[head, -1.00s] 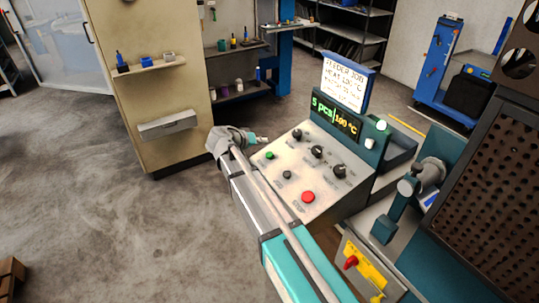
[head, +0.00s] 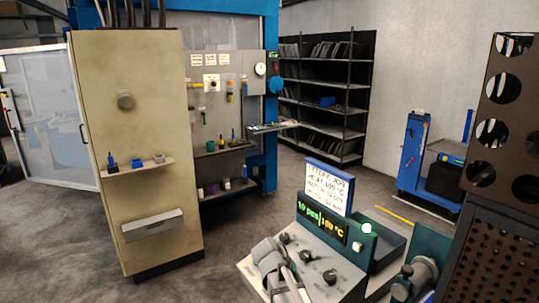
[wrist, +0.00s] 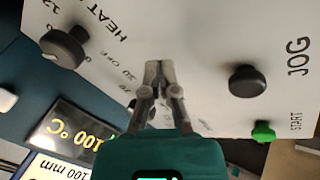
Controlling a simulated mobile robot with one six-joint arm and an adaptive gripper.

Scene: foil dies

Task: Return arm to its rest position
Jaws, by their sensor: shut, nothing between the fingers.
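My gripper (wrist: 158,70) is shut and empty in the wrist view, its fingertips together in front of the white control panel (wrist: 205,30). A dark knob (wrist: 62,47) is to its left, and another dark knob (wrist: 246,81) and the green start button (wrist: 263,131) are to its right. A further knob is partly hidden behind the fingers. In the head view, the end of my arm (head: 272,268) is in front of the left part of the panel (head: 325,255) and covers some of its controls. The fingertips are hard to make out there.
The panel's lit display (head: 323,222) and a note board (head: 324,187) stand behind its controls. A dark perforated machine guard (head: 495,220) is close on the right. A beige cabinet (head: 135,210) stands at left. Grey floor (head: 235,240) is open between cabinet and panel.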

